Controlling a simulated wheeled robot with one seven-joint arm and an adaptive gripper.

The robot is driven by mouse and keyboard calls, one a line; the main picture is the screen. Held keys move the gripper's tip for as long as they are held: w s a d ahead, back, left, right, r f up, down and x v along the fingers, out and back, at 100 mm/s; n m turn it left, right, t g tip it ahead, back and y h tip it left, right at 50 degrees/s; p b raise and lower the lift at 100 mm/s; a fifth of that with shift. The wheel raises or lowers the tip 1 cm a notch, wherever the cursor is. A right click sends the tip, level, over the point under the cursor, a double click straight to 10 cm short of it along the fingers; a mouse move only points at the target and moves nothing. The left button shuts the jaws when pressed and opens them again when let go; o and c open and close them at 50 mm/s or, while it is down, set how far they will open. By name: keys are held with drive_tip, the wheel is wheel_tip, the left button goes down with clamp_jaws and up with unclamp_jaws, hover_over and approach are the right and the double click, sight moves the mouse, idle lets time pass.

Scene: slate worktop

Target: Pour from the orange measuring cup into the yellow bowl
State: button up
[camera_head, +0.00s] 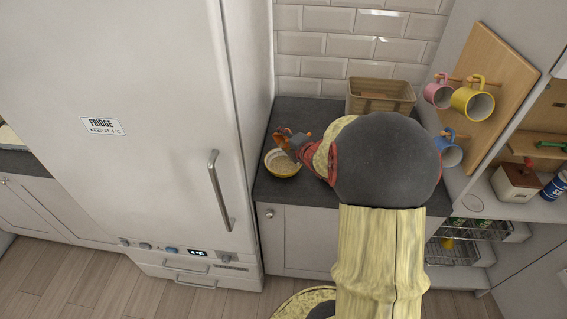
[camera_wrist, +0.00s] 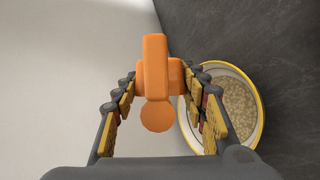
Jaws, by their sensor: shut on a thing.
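The orange measuring cup (camera_wrist: 155,75) is held between the fingers of my gripper (camera_wrist: 157,92), which is shut on it. In the head view a small part of the orange cup (camera_head: 281,134) shows beside my gripper (camera_head: 292,142). The yellow bowl (camera_wrist: 262,118) stands on the worktop below and to the right in the wrist view, with pale grainy contents in it. In the head view the yellow bowl (camera_head: 284,172) sits near the worktop's left end, partly under my gripper. The inside of the cup is hidden from both cameras.
The fridge (camera_head: 130,120) stands close on the left of the worktop (camera_head: 300,112). A wicker basket (camera_head: 381,96) sits at the back against the tiles. Pink, yellow (camera_head: 473,103) and blue mugs hang on a wooden board at the right. My arm hides much of the worktop.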

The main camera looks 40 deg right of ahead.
drive_tip(key=shift+a+r+n+t+h+b, duration=0.1)
drive_tip(key=shift+n+t+h+b, duration=0.6)
drive_tip(key=shift+b, duration=5.65)
drive_tip(key=p, duration=0.3)
drive_tip(key=shift+r+g, duration=0.3)
drive_tip(key=shift+r, duration=0.05)
drive_tip(key=p, duration=0.3)
drive_tip(key=p, duration=0.3)
drive_tip(key=shift+m+g+y, duration=0.3)
drive_tip(key=shift+m+y, duration=0.1)
drive_tip(key=p, duration=0.3)
drive_tip(key=shift+p, duration=0.3)
drive_tip(key=shift+f+m+y, duration=0.3)
drive_tip(key=shift+f, duration=0.1)
drive_tip(key=p, duration=0.3)
drive_tip(key=shift+r, duration=0.15)
drive_tip(key=m+g+y+p, duration=0.1)
drive_tip(key=p, duration=0.6)
drive_tip(key=shift+r+y+p, duration=0.2)
drive_tip(key=shift+y+p, duration=0.1)
drive_tip(key=shift+y, duration=0.1)
